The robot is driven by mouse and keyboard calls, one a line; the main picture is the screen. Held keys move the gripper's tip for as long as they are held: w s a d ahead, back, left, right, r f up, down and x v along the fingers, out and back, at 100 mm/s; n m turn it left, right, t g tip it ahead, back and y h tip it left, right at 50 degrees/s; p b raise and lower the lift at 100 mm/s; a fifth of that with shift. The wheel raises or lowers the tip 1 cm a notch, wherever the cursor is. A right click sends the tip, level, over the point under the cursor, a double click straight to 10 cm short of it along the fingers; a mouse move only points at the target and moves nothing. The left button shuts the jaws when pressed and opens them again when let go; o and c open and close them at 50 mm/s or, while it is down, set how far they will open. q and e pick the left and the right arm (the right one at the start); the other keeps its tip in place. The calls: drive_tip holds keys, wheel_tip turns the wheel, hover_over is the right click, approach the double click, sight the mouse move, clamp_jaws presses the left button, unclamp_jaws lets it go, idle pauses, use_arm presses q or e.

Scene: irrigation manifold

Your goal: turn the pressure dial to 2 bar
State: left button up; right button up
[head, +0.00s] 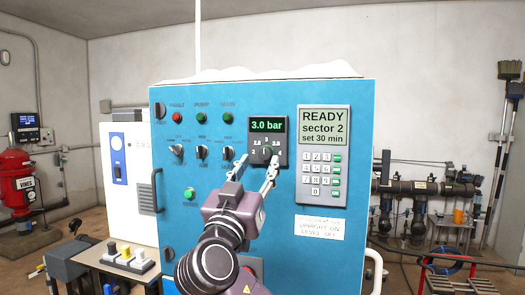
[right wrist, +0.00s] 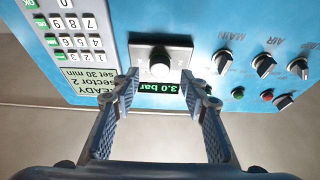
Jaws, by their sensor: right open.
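The pressure dial (head: 267,151) is a small knob on a dark plate with a number scale, on the blue cabinet front (head: 225,105). The green display (head: 266,126) above it reads 3.0 bar. My right gripper (head: 259,162) is in front of the dial, its fingers apart with nothing between them. The knob's pointer is too small to read. My left gripper is not in view.
A keypad panel (head: 323,155) reading "READY sector 2 set 30 min" sits right of the dial. Several switches (head: 201,152) and coloured lamps (head: 201,118) are on the left. A handle (head: 154,190) sticks out at the cabinet's left edge.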

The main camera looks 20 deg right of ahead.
sight(264, 155)
drive_tip(key=p+x, duration=0.1)
drive_tip(key=x, duration=0.1)
drive_tip(key=shift+w+d+r, duration=0.2)
drive_tip(key=shift+w+r, duration=0.05)
drive_tip(key=shift+r, duration=0.05)
drive_tip(key=shift+w+d, duration=0.3)
drive_tip(key=shift+w, duration=0.1)
clamp_jaws()
